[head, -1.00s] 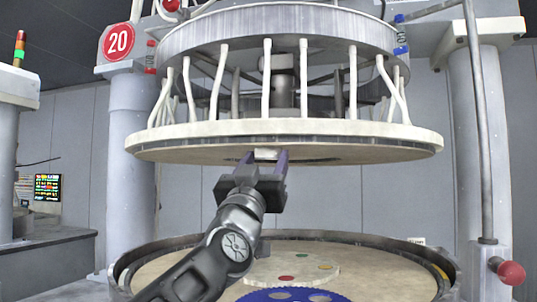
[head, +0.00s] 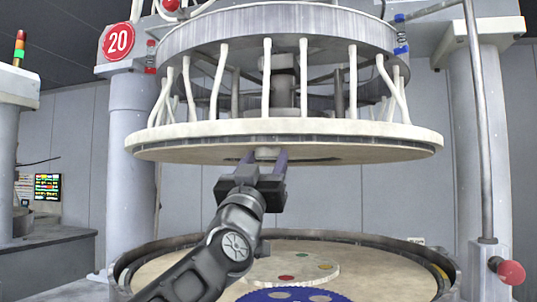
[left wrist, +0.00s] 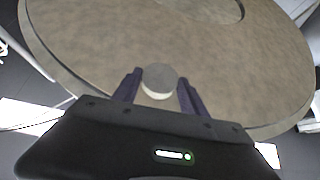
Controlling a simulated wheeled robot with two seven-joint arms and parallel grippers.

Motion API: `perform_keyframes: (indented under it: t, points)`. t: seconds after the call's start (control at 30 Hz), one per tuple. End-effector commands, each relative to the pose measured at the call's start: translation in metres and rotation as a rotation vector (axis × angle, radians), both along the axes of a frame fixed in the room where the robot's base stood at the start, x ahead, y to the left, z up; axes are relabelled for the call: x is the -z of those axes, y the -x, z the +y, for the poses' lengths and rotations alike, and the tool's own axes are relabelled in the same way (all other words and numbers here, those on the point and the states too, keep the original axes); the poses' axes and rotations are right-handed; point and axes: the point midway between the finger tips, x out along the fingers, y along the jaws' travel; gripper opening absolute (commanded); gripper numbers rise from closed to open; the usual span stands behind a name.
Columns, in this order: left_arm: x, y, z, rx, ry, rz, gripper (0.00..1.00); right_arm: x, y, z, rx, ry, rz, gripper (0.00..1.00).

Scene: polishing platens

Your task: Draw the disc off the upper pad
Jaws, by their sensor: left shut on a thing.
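The upper pad (head: 190,154) is the tan underside of the raised upper platen. The disc (left wrist: 159,80) is small and round, with a grey-brown face and a pale edge. In the left wrist view it sits between the fingertips of my left gripper (left wrist: 158,88), which is shut on it. In the head view my left gripper (head: 265,158) points up under the pad, with the disc (head: 268,153) partly hidden between its dark fingers. The disc is at the pad's underside; I cannot tell whether they touch. My right gripper is not in view.
The lower platen (head: 370,262) lies below inside a raised rim, with a carrier with coloured spots (head: 290,272) and a blue toothed carrier (head: 285,295) on it. Columns stand at both sides. A red knob (head: 511,272) is at the right. The space between platens is open.

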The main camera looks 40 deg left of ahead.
Motion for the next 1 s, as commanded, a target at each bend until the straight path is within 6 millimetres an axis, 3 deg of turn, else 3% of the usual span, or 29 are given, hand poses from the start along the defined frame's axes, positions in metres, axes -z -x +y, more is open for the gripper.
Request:
perform_keyframes:
  t: [0.1,1.0]
  points:
    - [0.000,0.000,0.000,0.000,0.000,-0.001,0.08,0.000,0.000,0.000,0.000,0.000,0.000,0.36]
    - [0.016,0.000,0.000,0.000,0.000,-0.001,0.08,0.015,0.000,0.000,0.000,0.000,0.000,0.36]
